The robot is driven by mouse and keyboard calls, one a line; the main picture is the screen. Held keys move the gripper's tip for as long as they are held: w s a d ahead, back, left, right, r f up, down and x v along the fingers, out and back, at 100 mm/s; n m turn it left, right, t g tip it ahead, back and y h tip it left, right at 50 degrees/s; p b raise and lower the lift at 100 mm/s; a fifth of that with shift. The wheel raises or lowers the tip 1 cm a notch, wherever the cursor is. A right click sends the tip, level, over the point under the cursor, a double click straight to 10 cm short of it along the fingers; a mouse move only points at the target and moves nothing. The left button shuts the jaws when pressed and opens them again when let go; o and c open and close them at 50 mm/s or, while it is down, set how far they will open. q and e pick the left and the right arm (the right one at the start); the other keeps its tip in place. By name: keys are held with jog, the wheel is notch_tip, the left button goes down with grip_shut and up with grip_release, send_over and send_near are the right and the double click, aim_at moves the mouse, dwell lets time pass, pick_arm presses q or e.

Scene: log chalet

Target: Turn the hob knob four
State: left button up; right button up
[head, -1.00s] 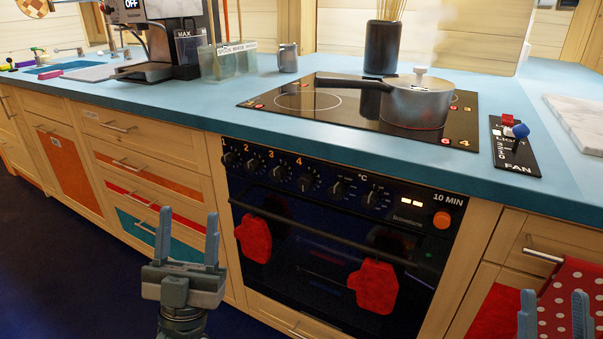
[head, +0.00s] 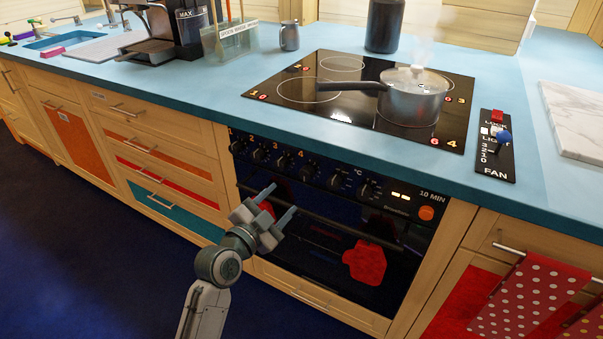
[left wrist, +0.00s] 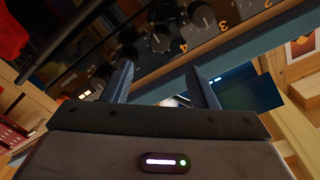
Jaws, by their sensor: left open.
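Hob knob four (head: 304,171) is a dark round knob on the black oven control panel, below and slightly right of the orange numeral 4. In the left wrist view it shows as a knob (left wrist: 160,38) beside an upside-down 4. My left gripper (head: 281,202) is open and empty, below and a little left of knob four, apart from it, in front of the oven door. Its two fingers also show in the left wrist view (left wrist: 163,88). My right gripper is not in view.
A steaming lidded pot (head: 412,98) stands on the black hob (head: 340,112). The oven handle (head: 330,222) crosses just below the knobs. One red mitt (head: 366,262) hangs clear; another (head: 266,207) is partly behind my left gripper. Neighbouring knobs (head: 281,161) sit close on both sides.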

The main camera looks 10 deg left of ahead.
aim_at(304, 176)
pick_arm(q)
jog(key=x, duration=1)
jog(key=shift+w+f, duration=0.1)
jog(key=shift+w, duration=0.05)
jog(key=c, duration=1)
